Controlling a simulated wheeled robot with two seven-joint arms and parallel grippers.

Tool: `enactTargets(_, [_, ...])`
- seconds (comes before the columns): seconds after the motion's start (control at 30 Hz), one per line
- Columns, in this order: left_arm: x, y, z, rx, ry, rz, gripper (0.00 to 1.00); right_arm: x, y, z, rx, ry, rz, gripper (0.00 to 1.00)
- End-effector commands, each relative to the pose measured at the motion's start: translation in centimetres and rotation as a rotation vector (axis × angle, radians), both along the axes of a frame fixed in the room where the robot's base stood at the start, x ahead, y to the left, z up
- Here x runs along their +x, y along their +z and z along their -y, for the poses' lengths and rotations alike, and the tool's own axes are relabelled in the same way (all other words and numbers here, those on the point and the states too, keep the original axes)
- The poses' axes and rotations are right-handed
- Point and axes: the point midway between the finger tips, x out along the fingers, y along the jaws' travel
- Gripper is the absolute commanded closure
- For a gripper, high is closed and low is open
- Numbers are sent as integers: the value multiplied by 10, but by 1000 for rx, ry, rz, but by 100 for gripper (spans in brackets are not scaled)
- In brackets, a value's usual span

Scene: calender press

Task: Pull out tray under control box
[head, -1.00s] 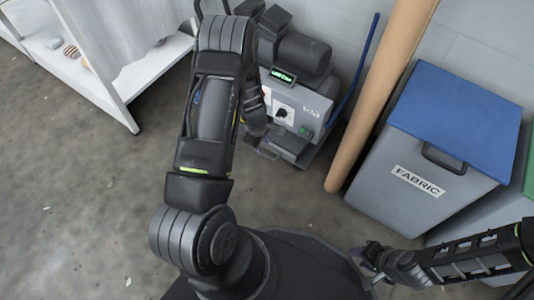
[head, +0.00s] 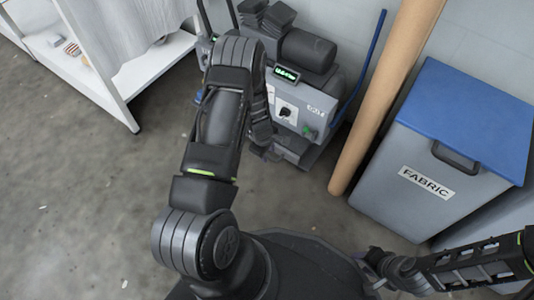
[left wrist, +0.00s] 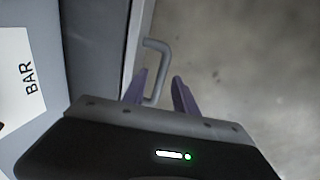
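The grey control box (head: 306,108) of the press stands near the wall in the head view, with a lit display and a black knob. The tray front below it is mostly hidden there by my left arm. In the left wrist view a grey bent handle (left wrist: 157,46) sticks out from a dark grey panel edge. My left gripper (left wrist: 158,92) has two purple fingers spread apart, with the handle's bar between them. The bar lies close to the left finger, with a gap to the right one; I cannot tell whether it touches.
A white shelf (head: 113,98) stands at the upper left. A brown cardboard tube (head: 385,100) leans right of the press, beside a grey FABRIC bin (head: 405,200) with a blue lid. A BAR label (left wrist: 18,82) shows beside the handle.

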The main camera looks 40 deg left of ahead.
Motion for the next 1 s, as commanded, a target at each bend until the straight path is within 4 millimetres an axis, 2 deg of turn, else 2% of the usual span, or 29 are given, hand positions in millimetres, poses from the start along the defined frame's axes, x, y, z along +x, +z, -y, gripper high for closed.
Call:
enactTargets(0.13, [0,0,0,0,0,0,66,0,1,0,0,0,0,64])
enactTargets(0.57, [0,1,0,0,0,-1,100,0,0,0,0,0,0,64])
enactTargets(1.0, [0,1,0,0,0,-1,100,0,0,0,0,0,-1,64])
